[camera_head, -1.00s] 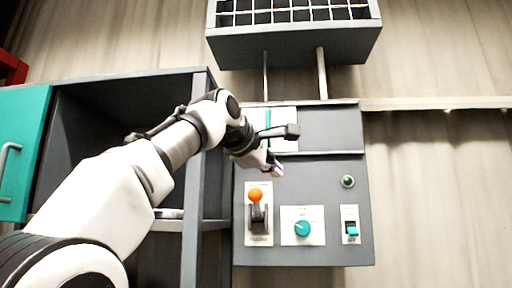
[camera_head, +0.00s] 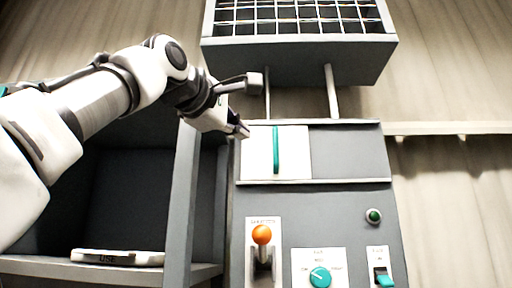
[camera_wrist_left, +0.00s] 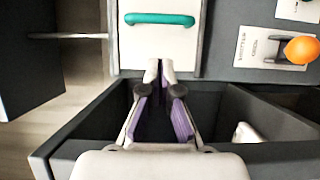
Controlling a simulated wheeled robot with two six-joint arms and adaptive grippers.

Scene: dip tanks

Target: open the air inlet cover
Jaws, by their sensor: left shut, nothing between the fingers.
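The air inlet cover looks to be the white panel (camera_head: 258,160) with an upright teal bar handle (camera_head: 276,150), at the upper left of the grey control cabinet. In the left wrist view the white panel (camera_wrist_left: 158,45) and its teal handle (camera_wrist_left: 160,19) lie just beyond the fingertips. My left gripper (camera_head: 244,131) is at the panel's upper left edge, apart from the handle. In the left wrist view my left gripper (camera_wrist_left: 158,68) has its fingertips together with nothing between them. Whether the tips touch the panel is unclear. My right gripper is out of view.
Below the panel are an orange-knobbed lever (camera_head: 262,235), a teal dial (camera_head: 320,277), a teal switch (camera_head: 384,278) and a green button (camera_head: 374,216). A gridded box (camera_head: 300,62) stands above on two posts. An open grey compartment (camera_head: 120,195) lies left, holding a white item (camera_head: 117,257).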

